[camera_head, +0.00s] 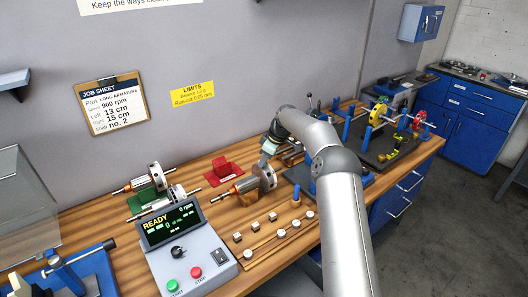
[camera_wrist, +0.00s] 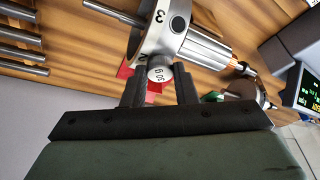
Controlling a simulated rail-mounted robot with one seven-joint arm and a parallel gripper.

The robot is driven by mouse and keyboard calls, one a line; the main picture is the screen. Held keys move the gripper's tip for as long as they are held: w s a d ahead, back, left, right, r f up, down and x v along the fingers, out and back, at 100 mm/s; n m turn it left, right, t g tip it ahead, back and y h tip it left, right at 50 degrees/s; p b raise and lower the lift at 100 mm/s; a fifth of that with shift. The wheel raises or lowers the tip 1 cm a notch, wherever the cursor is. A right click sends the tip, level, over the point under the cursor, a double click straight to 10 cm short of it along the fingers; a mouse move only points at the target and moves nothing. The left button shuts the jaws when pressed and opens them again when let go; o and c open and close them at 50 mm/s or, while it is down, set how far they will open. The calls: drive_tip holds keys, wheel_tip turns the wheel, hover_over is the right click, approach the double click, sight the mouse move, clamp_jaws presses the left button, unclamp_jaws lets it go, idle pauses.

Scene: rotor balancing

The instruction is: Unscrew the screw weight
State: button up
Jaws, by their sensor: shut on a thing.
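A rotor with a silver disc (camera_head: 264,177) and copper-coloured windings lies on the wooden bench. In the wrist view its disc (camera_wrist: 150,38), marked with numbers, is right in front of my gripper. A small round pale screw weight (camera_wrist: 160,73) with writing on its face sits at the disc's rim. My gripper (camera_wrist: 159,75) has a dark finger on each side of this weight and is shut on it. How far the weight's thread sits in the disc is hidden. In the head view my gripper (camera_head: 268,149) is just above the disc, and the weight cannot be made out.
A control box (camera_head: 184,250) reading READY stands in front. Several small weights (camera_head: 282,235) stand on a wooden rack to its right. A balancing stand (camera_head: 385,145) is at back right.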

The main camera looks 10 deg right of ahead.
drive_tip(key=shift+w+n, duration=0.15)
drive_tip(key=shift+n, duration=0.45)
drive_tip(key=shift+n+g+b, duration=0.3)
drive_tip(key=shift+n+g, duration=0.4)
drive_tip(key=shift+n, duration=0.7)
drive_tip(key=o, duration=1)
drive_tip(key=shift+c, duration=0.4)
